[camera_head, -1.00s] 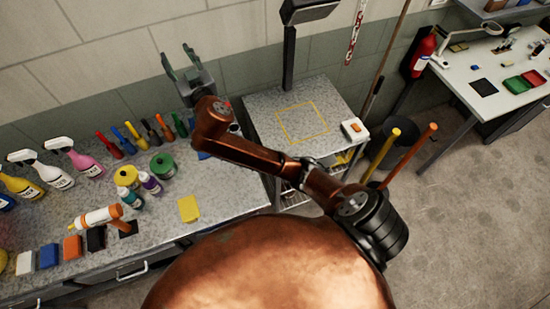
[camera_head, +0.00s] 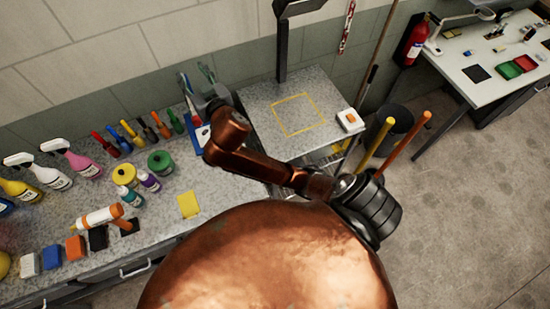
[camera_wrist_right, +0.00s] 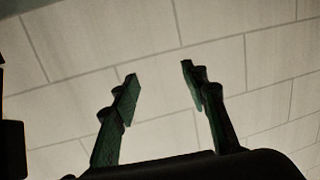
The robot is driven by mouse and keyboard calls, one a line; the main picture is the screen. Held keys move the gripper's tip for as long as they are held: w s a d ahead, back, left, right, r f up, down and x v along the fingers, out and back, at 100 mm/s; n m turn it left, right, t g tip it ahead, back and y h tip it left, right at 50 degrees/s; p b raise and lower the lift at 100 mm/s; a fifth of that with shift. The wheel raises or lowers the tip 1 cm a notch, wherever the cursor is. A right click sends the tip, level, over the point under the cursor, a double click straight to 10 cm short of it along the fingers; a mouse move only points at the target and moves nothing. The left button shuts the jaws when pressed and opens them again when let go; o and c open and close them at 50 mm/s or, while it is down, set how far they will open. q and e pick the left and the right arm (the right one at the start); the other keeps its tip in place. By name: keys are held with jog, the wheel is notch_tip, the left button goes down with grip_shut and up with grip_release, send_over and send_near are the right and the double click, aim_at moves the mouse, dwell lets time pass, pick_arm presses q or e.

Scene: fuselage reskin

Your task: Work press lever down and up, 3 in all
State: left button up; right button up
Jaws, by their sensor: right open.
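My right gripper (camera_head: 196,72) is open and empty, with its two green fingers raised in front of the wall at the back of the bench. In the right wrist view its fingers (camera_wrist_right: 158,72) stand apart with only wall between them. A blue item with some white and red (camera_head: 199,136) is partly hidden behind my right wrist; I cannot tell if it is the press. A dark upright post (camera_head: 283,45) stands at the back of the grey side table, its top cut off by the frame. I cannot make out a press lever. My left gripper is out of view.
The bench (camera_head: 215,190) holds spray bottles (camera_head: 72,158), several coloured hand tools (camera_head: 133,134), a green tin (camera_head: 160,162) and a yellow pad (camera_head: 188,205). The side table (camera_head: 260,100) has a bare yellow-outlined square and a white box (camera_head: 350,120). A dark bin (camera_head: 397,118) stands right of it.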

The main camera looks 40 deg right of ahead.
jog(key=s+d+f+g, duration=0.3)
jog(key=s+f, duration=0.4)
jog(key=f, duration=0.4)
jog(key=s+d+f+g, duration=0.3)
jog(key=s+d+f, duration=0.2)
jog(key=s+f, duration=0.3)
jog(key=s+d+f+n+g, duration=0.1)
jog(key=s+d+f+g, duration=0.2)
jog(key=s+f, duration=0.5)
notch_tip(320, 180, down, 7)
jog(key=shift+s+d+f+g, duration=0.1)
jog(key=shift+s+d+g, duration=0.05)
jog(key=shift+d+g, duration=0.3)
jog(key=shift+y, duration=0.3)
